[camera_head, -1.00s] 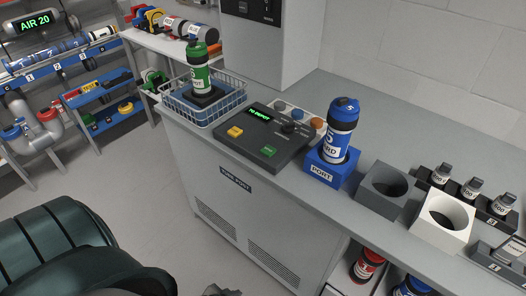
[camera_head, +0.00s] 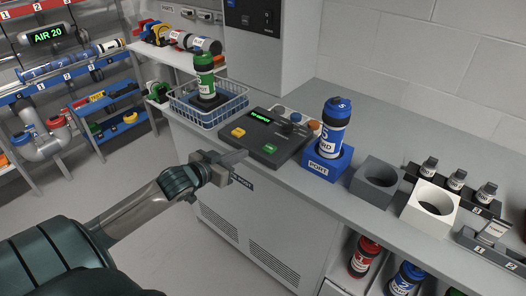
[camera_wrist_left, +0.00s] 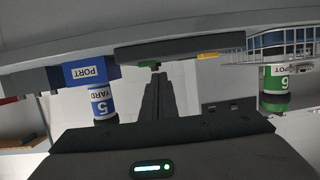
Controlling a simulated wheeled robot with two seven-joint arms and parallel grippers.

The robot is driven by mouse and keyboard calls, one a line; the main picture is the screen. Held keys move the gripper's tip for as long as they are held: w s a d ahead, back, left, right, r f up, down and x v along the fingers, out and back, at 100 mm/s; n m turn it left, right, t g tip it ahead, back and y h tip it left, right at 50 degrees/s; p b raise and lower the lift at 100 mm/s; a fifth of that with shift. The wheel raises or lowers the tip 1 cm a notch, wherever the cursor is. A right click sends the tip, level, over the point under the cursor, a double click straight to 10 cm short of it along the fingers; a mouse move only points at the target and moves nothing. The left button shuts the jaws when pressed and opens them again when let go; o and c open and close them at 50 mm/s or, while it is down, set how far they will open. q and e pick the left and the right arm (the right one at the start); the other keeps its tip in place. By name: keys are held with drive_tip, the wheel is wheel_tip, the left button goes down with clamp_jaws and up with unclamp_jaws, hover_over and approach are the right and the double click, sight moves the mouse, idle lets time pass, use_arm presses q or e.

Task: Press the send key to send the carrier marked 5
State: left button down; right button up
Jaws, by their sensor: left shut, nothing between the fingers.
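The carrier marked 5 (camera_head: 333,128), blue with a white label, stands upright in the blue port block (camera_head: 322,170) on the counter. In the left wrist view the carrier (camera_wrist_left: 103,103) appears upside down. Left of the port lies a dark control panel (camera_head: 258,130) with a lit green display, a yellow key (camera_head: 238,132) and a green key (camera_head: 270,148); the key lettering is too small to read. My left gripper (camera_head: 242,155) is shut and empty, just in front of the panel's front edge near the green key. In the left wrist view its fingers point towards the green key (camera_wrist_left: 148,64). My right gripper is out of view.
A wire basket (camera_head: 206,112) with a green carrier (camera_head: 204,75) stands left of the panel. A grey holder (camera_head: 366,188) and a white holder (camera_head: 424,222) stand right of the port. Several small bottles stand at the right.

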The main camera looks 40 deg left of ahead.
sight(264, 154)
use_arm(q)
drive_tip(key=shift+t+h, duration=0.3)
drive_tip(key=shift+h, duration=0.1)
drive_tip(key=shift+s+d+r, duration=0.15)
drive_tip(key=shift+d+r, duration=0.25)
drive_tip(key=shift+r, duration=0.5)
drive_tip(key=shift+s+d+r, duration=0.15)
drive_tip(key=shift+d+r, duration=0.2)
drive_tip(key=shift+r, duration=0.5)
drive_tip(key=shift+s+d+r, duration=0.15)
drive_tip(key=shift+d+r, duration=0.25)
drive_tip(key=shift+r, duration=0.5)
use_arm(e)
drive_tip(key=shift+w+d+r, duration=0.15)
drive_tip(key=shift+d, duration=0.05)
